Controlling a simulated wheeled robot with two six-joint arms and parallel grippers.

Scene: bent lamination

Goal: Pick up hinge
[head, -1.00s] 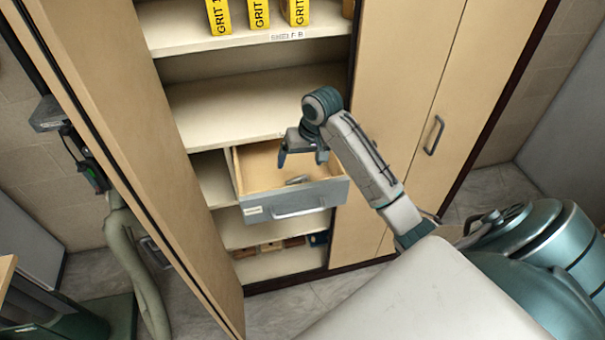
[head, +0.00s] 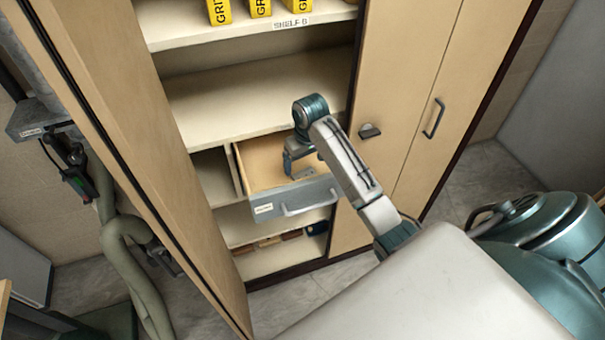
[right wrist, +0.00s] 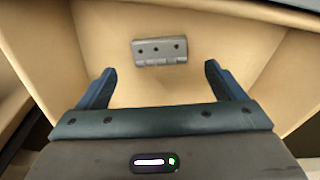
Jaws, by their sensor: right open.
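A grey metal hinge (right wrist: 159,51) with dark screw holes lies on the drawer floor in the right wrist view. It sits ahead of and between my open right fingers, apart from both. My right gripper (head: 303,163) reaches down into the open drawer (head: 297,201) in the head view, and it also shows in the right wrist view (right wrist: 160,69). It is empty. In the head view the gripper largely hides the hinge. My left gripper is not in view.
The drawer's grey front and wooden side walls stand close around my right gripper. The shelf above (head: 240,100) is bare. Yellow grit boxes (head: 260,8) stand on the top shelf. An open cabinet door (head: 130,150) is on the left, a closed one (head: 440,70) on the right.

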